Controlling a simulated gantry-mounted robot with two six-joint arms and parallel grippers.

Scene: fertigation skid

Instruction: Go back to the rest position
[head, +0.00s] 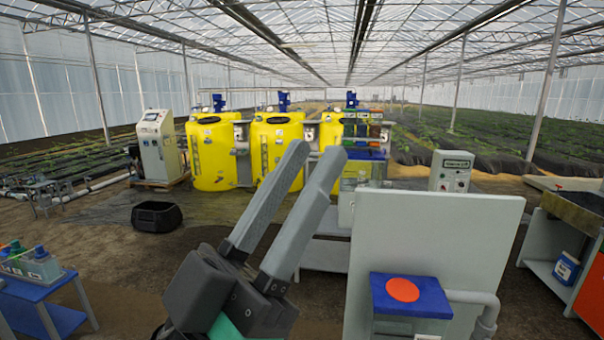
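My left gripper (312,158) stands in the lower middle of the head view, its two long grey fingers pointing up and to the right. The fingers are apart with nothing between them. Its dark wrist is at the bottom edge of the view. The fingertips overlap the yellow tanks (213,152) in the picture, but the tanks stand well behind. My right gripper is not in view.
A pale upright panel (430,235) with a blue box and orange disc (402,289) stands close on the right. A blue bench (40,295) with bottles is at lower left. A black tub (156,217) sits on the floor. Open floor lies left of the gripper.

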